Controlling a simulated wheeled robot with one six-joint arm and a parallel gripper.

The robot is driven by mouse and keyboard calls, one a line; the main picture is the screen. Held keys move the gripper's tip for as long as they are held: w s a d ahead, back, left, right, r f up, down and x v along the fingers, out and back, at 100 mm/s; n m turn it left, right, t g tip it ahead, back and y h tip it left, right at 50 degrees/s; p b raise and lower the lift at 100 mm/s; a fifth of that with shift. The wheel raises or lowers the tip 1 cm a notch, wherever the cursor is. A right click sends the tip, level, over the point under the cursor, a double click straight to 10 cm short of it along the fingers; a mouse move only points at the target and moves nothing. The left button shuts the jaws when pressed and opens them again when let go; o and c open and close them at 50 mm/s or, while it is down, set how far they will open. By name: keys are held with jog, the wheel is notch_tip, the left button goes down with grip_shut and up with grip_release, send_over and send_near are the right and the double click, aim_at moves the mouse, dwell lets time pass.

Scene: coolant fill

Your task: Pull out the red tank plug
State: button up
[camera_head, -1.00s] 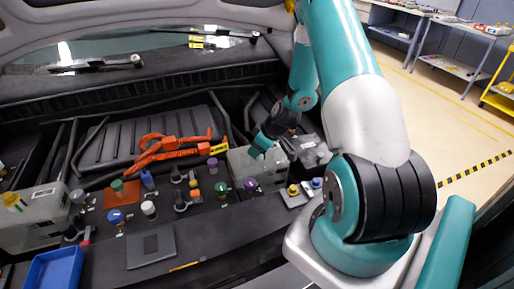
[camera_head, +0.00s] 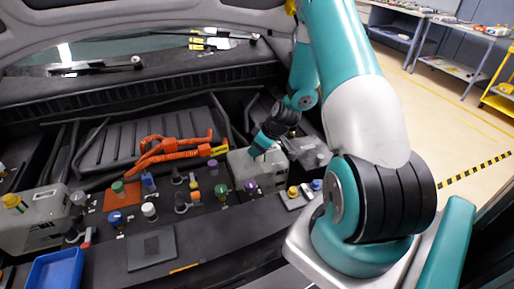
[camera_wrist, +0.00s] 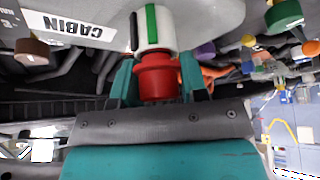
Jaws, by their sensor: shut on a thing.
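The red tank plug (camera_wrist: 158,76) shows in the wrist view between the two teal fingers of my gripper (camera_wrist: 158,88). The gripper is shut on the plug. Just beyond the plug, and seeming to touch it, is a white neck (camera_wrist: 176,30) with a green stripe and a black stripe. I cannot tell how deep the plug sits in the neck. In the head view my gripper (camera_head: 256,152) is at the top of the grey tank (camera_head: 240,164) right of centre, and the plug is hidden there.
Purple (camera_head: 250,185) and green (camera_head: 221,188) caps stand in front of the tank. Orange cables (camera_head: 165,152) lie to the left. Another grey tank (camera_head: 40,225) with a yellow cap and a blue bin (camera_head: 55,268) are at far left.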

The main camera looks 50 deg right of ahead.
jog(key=shift+r+p, duration=1.25)
jog(key=shift+r, duration=0.95)
